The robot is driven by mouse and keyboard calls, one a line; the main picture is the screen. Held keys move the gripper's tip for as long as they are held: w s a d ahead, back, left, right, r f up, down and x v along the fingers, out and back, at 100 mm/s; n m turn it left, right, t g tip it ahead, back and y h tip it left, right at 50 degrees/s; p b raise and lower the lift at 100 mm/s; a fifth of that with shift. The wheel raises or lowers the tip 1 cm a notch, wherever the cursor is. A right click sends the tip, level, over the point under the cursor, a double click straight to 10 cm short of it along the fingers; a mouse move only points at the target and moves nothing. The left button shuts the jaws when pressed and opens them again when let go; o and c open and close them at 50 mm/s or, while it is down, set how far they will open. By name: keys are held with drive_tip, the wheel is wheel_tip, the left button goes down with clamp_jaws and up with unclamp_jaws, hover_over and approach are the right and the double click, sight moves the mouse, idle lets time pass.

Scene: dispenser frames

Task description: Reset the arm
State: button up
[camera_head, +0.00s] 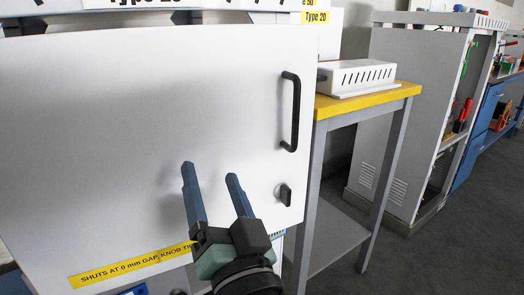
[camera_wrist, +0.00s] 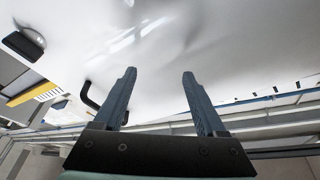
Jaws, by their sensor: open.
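My gripper (camera_head: 210,170) is open and empty, with its two blue-grey fingers apart. In the head view it is in front of the lower right part of a large white door panel (camera_head: 130,130). In the wrist view my gripper (camera_wrist: 160,75) points toward the white panel (camera_wrist: 150,45). I cannot tell whether the fingertips touch it. A black handle (camera_head: 291,112) and a small dark knob (camera_head: 285,194) are on the panel's right side, to the right of my gripper. The handle also shows in the wrist view (camera_wrist: 88,98).
A yellow label (camera_head: 130,265) runs along the panel's lower edge. To the right stands a yellow-topped table (camera_head: 370,98) with a white vented box (camera_head: 355,77) on it. A grey cabinet (camera_head: 400,120) stands farther right. Grey floor (camera_head: 450,250) is clear at the lower right.

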drive_tip(key=s+d+r+n+t+h+p, duration=0.1)
drive_tip(key=s+d+r+t+h, duration=0.2)
drive_tip(key=r, duration=0.6)
drive_tip(key=s+d+r+t+h+p, duration=0.1)
drive_tip(key=s+r+t+h, duration=0.1)
drive_tip(key=s+r, duration=0.5)
drive_tip(key=s+d+r+n+t+h, duration=0.1)
drive_tip(key=d+r+t+h, duration=0.2)
drive_tip(key=r, duration=0.8)
wheel_tip(320, 180, up, 36)
drive_tip(key=p, duration=3.7)
drive_tip(key=shift+w+a, duration=0.3)
drive_tip(key=shift+a, duration=0.05)
drive_tip(key=shift+c, duration=0.2)
